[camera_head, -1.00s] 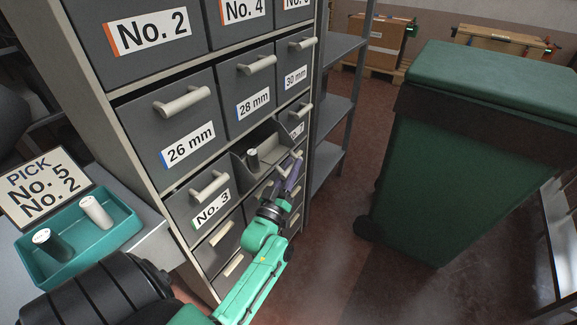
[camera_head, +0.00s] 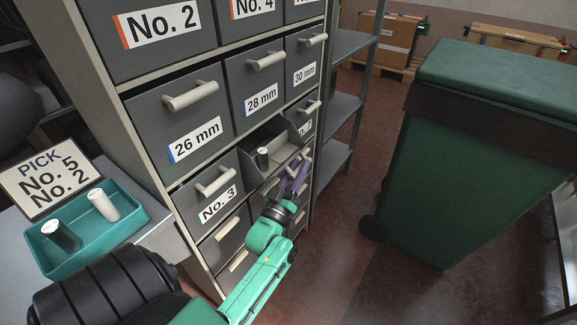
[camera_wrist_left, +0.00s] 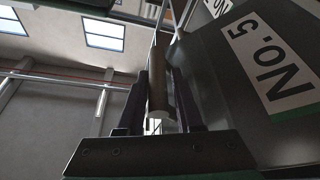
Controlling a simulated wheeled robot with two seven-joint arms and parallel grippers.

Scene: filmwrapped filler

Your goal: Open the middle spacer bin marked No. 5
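The middle spacer bin (camera_head: 285,150), right of the No. 3 bin, is pulled partly out of the cabinet. Its inside shows, with a dark, pale-topped spacer (camera_head: 263,157) in it. Its No. 5 label (camera_wrist_left: 272,62) reads clearly in the left wrist view; the arm and angle hide it from the head. My left gripper (camera_head: 298,176) is at the bin's front. In the wrist view its two dark fingers (camera_wrist_left: 160,100) stand either side of the bar handle (camera_wrist_left: 158,88) and appear closed on it. My right gripper is not in view.
The No. 3 bin (camera_head: 190,190) and the 26 mm bin (camera_head: 155,120) are shut. A teal tray (camera_head: 75,262) with two spacers and a PICK sign (camera_head: 50,178) stand at left. A green wheeled bin (camera_head: 460,165) stands right, with bare floor (camera_head: 345,270) before it.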

